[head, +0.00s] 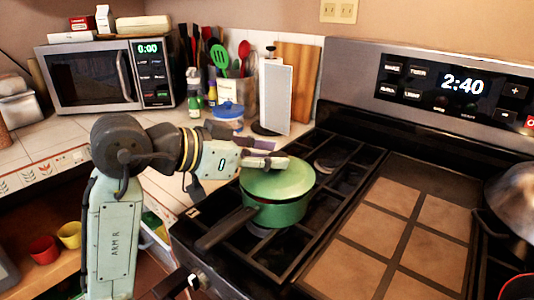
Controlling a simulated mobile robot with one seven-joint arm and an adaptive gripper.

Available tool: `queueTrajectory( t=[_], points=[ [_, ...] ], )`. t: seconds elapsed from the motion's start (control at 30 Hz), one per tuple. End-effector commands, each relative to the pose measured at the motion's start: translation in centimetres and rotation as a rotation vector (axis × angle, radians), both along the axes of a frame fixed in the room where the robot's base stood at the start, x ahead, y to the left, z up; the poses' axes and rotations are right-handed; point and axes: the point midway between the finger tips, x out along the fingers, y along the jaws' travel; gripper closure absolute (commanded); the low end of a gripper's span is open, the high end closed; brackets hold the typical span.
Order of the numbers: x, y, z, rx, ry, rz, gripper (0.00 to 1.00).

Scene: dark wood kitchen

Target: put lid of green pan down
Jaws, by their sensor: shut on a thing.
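The green pan (268,214) stands on the left burner grate of the stove, its dark handle pointing to the lower left. Its green lid (290,183) is on top of the pan and looks about level; I cannot tell whether it touches the rim all round. My gripper (264,160) reaches in from the left and is shut at the top of the lid. The lid's knob is hidden by the fingers.
A tiled griddle section (390,235) covers the stove's middle. A grey pan or lid (515,205) stands at the right edge. Behind are a box grater (275,95), a blue-lidded container (228,115) and a microwave (95,77).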

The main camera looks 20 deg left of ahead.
Motion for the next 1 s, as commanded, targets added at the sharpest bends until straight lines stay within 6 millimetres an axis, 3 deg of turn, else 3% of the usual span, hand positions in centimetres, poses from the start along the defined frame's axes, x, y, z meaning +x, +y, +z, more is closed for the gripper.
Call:
queueTrajectory(
  t=[0.57, 0.6, 0.87, 1.0],
  points=[
    [0.0, 0.0, -1.2, 0.000, -0.001, -0.001, 1.00],
    [0.0, 0.0, -1.2, 0.001, -0.001, 0.000, 0.68],
    [0.0, 0.0, -1.1, 0.000, 0.000, 0.000, 0.51],
    [0.0, 0.0, -1.1, 0.000, 0.000, 0.000, 0.50]
  ],
)
